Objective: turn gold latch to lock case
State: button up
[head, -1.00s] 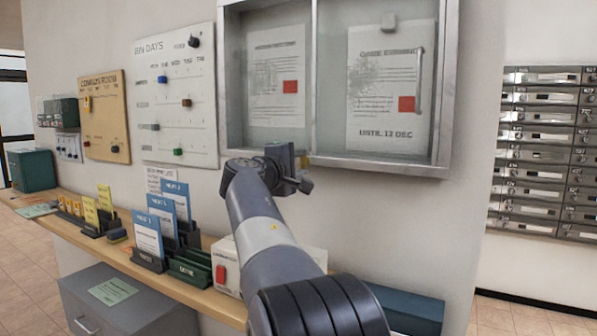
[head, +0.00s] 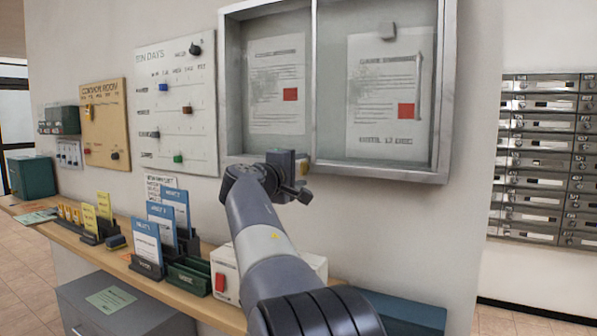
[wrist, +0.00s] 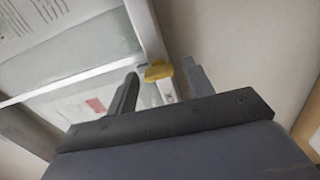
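The glass-fronted case (head: 448,85) hangs on the wall with a grey metal frame and sheets behind its panes. The gold latch (wrist: 158,70) sits on the case's frame in the wrist view, with its knob between my fingertips. In the head view, my gripper (head: 301,180) is at the lower edge of the case, near the middle divider, and mostly hides the latch. In the wrist view my gripper (wrist: 163,76) is open, one finger on each side of the latch, with gaps showing. I cannot tell the latch's exact angle.
A shelf (head: 190,303) with card holders and a white box (head: 311,263) runs below the case. A planner board (head: 177,105) hangs to the left. Metal mailboxes (head: 540,160) are on the right wall. The wall beneath the case is bare.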

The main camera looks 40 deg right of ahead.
jog(key=shift+o, duration=0.2)
jog(key=v, duration=1)
jog(key=shift+s+a, duration=0.2)
jog(key=shift+a, duration=0.15)
jog(key=shift+d, duration=0.1)
jog(key=x, duration=1)
jog(key=shift+w+d, duration=0.2)
jog(key=shift+d, duration=0.05)
jog(key=shift+a, duration=0.1)
